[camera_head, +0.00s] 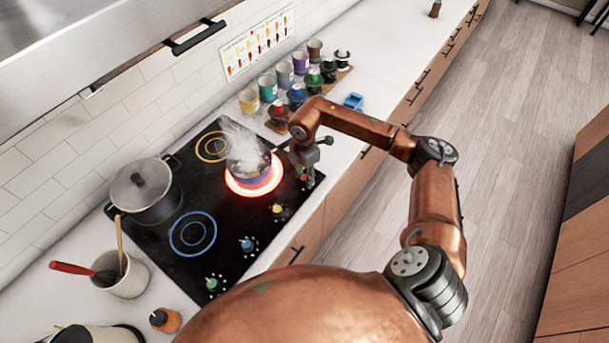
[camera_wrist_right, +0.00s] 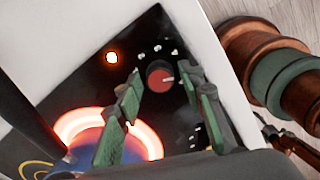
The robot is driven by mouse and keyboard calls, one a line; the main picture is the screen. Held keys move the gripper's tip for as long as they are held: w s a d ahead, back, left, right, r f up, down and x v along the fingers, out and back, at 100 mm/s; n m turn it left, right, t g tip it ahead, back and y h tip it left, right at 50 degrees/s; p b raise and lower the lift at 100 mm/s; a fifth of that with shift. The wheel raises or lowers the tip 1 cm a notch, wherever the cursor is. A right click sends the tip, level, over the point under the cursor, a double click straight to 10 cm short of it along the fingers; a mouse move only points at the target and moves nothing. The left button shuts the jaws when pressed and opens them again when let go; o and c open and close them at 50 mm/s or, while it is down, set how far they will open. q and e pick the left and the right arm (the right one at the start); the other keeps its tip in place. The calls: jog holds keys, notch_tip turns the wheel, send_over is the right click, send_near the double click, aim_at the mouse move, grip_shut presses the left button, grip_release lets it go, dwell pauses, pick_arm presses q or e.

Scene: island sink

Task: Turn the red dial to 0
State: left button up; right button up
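The red dial (camera_wrist_right: 160,77) shows clearly in the right wrist view, on the black cooktop, with a pale pointer mark on its right side and white marks around it. My right gripper (camera_wrist_right: 160,68) is open, its two green fingers on either side of the dial with gaps showing, so it is not clamped. In the head view the right gripper (camera_head: 310,178) points down at the cooktop's front edge and largely hides the red dial. The burner ring (camera_head: 231,187) glows red-orange under a steaming pot (camera_head: 248,160). My left gripper is not in view.
The yellow dial (camera_head: 277,208), blue dial (camera_head: 247,244) and green dial (camera_head: 212,283) line the cooktop (camera_head: 228,268). A lidded pot (camera_head: 146,190) stands at the back left. Several colored cups and a red-topped shaker (camera_head: 278,112) stand beyond the gripper.

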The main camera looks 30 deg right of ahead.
grip_shut()
